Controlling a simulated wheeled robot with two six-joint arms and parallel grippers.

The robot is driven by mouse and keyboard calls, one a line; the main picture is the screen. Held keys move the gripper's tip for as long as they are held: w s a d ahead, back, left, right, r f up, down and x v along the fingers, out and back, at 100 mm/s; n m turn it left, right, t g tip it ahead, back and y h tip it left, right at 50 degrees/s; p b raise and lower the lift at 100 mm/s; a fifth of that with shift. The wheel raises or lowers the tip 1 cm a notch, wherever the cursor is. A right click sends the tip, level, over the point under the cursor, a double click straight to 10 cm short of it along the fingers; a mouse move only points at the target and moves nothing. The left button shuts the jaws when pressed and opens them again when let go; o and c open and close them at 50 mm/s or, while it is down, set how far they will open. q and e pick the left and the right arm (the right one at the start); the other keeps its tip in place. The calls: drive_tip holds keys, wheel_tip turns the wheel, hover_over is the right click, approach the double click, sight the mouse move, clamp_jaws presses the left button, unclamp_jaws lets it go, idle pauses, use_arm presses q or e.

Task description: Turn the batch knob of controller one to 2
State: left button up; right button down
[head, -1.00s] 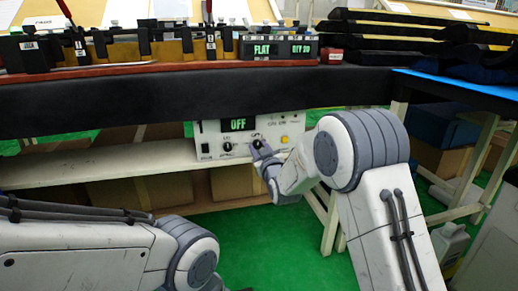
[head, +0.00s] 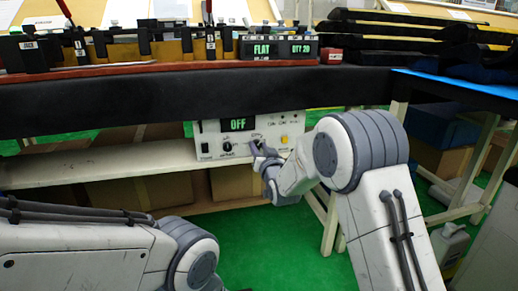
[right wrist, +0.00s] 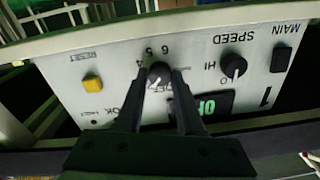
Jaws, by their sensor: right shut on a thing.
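The controller (head: 208,137), a white panel marked 1, sits under the bench; its green display (head: 239,124) reads OFF. It appears upside down in the right wrist view (right wrist: 120,55). The black batch knob (right wrist: 159,72) has the numbers 4, 5 and 6 readable beside it; other marks and its pointer are partly hidden by the fingers. My right gripper (right wrist: 158,78) is shut on this knob, one finger on each side. In the head view, my right gripper (head: 258,150) covers the knob. My left arm shows at lower left, but its gripper is out of view.
On the same panel are the speed knob (right wrist: 233,65), the black main switch (right wrist: 282,58) and the yellow reset button (right wrist: 92,82). The black bench edge (head: 150,98) runs above the panel. A shelf (head: 100,166) with cardboard boxes beneath lies to the left.

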drive_tip(key=c, duration=0.5)
unclamp_jaws()
drive_tip(key=shift+s, duration=0.15)
drive_tip(key=shift+p+v, duration=1.45)
drive_tip(key=shift+v, duration=3.65)
